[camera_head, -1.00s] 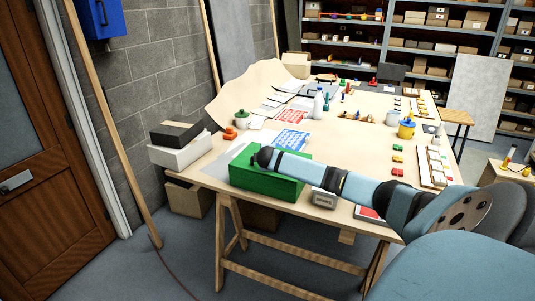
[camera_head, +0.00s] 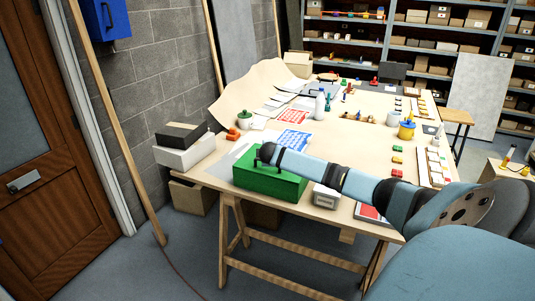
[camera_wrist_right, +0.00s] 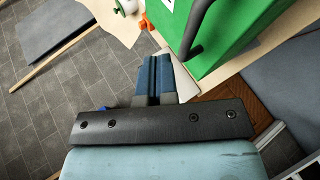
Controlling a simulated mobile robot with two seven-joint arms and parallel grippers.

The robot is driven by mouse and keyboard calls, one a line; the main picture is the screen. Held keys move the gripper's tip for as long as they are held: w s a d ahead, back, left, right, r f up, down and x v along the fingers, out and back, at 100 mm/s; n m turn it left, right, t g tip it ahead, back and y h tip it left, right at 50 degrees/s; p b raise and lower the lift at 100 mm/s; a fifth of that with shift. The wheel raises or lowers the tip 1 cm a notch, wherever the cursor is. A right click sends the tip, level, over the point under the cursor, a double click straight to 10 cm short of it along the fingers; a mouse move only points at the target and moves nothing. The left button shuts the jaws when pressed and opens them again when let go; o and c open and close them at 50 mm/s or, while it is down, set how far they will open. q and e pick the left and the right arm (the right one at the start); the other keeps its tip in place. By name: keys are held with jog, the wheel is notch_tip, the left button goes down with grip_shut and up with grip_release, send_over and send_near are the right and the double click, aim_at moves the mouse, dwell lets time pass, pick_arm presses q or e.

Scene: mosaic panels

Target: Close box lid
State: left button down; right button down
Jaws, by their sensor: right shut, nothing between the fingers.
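The green box (camera_head: 285,186) stands on the near left corner of the worktable. Its top looks down, though my arm covers part of it and I cannot tell whether the lid is fully seated. A dark handle (camera_head: 257,161) shows at its left end. In the wrist view the green box (camera_wrist_right: 228,35) fills the upper right, with its black handle (camera_wrist_right: 191,38) near the fingers. My right gripper (camera_wrist_right: 153,62) is shut and empty, beside the box. In the head view its arm reaches across from the right and ends over the box. My left gripper is out of view.
A small grey-white box (camera_head: 326,197) stands just right of the green box. A white box with a dark top (camera_head: 181,150) is at the table's left edge. Papers (camera_head: 293,141), bottles and small coloured parts cover the worktable (camera_head: 350,150) behind.

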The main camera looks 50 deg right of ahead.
jog(key=a+f+b+v, duration=0.1)
jog(key=f+b+v, duration=0.1)
jog(key=v, duration=0.8)
jog(key=s+a+f+t+y, duration=0.1)
jog(key=s+a+f+y, duration=0.4)
jog(key=a+f, duration=0.75)
jog(key=s+a+f+y, duration=0.3)
jog(key=s+a+f, duration=0.5)
jog(key=a, duration=0.7)
jog(key=s+a+f+m+t+y, duration=0.2)
jog(key=s+a+f+m+y, duration=0.1)
jog(key=s+a, duration=1.3)
jog(key=a+m+y, duration=0.1)
jog(key=a+m, duration=0.1)
jog(key=shift+s+a+f, duration=0.2)
jog(key=shift+s+a, duration=0.1)
jog(key=shift+s, duration=0.1)
